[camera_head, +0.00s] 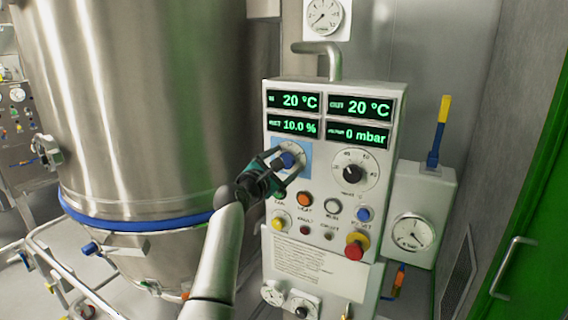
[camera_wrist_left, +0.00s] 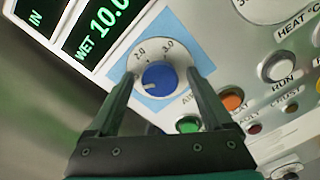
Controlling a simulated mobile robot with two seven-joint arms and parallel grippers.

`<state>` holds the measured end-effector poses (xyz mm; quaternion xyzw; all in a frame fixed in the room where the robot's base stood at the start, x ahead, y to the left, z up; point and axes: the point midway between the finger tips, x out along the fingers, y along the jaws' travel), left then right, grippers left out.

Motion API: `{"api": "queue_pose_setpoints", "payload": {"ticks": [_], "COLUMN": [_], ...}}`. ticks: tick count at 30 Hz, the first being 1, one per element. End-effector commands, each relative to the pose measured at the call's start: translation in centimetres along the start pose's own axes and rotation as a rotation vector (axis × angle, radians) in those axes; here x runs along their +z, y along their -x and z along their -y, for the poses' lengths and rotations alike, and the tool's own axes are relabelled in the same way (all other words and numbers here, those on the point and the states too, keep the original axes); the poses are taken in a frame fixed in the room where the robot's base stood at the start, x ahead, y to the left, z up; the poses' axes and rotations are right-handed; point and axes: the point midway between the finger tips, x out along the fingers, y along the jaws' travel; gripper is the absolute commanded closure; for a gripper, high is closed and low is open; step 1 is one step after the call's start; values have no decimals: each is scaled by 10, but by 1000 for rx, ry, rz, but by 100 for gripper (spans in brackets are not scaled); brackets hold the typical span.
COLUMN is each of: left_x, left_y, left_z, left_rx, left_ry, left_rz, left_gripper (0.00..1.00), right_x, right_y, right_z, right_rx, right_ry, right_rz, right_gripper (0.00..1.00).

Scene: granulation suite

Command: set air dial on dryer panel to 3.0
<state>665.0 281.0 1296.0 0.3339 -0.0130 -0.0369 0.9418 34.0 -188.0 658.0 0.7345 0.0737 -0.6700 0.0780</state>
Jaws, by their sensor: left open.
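The air dial is a blue knob (camera_wrist_left: 161,78) on a white scale (camera_wrist_left: 150,56) with the marks 2.0 and 3.0, on a light blue square of the dryer panel (camera_head: 330,183). A short pale mark shows on the knob's lower left in the left wrist view; I cannot tell the exact setting. In the head view the knob (camera_head: 287,160) is partly behind my left gripper (camera_head: 288,168). That gripper is open, with one finger on each side of the knob; I cannot tell whether they touch it. My right gripper is not in view.
Above the dial, green displays (camera_head: 294,103) read 20 °C and 10.0 %. A heat dial (camera_head: 353,168) is to the right. Buttons (camera_head: 304,199) and a red emergency knob (camera_head: 356,245) sit below. A steel vessel (camera_head: 150,100) stands left, a gauge box (camera_head: 416,215) right.

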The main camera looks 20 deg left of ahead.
Motion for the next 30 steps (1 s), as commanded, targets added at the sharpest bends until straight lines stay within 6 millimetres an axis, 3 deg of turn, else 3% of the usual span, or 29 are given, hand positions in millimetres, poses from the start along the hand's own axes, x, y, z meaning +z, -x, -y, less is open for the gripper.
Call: {"api": "queue_pose_setpoints", "payload": {"ticks": [2, 24, 30], "left_x": [0, 0, 0], "left_y": [0, 0, 0], "left_z": [0, 0, 0], "left_rx": [0, 0, 0], "left_ry": [0, 1, -11], "left_rz": [0, 0, 0], "left_gripper": [18, 100, 100], "right_x": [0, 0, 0], "right_y": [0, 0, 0], "right_z": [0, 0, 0], "right_rx": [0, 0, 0], "right_ry": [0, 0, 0], "right_rz": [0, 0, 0], "right_gripper": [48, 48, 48]}}
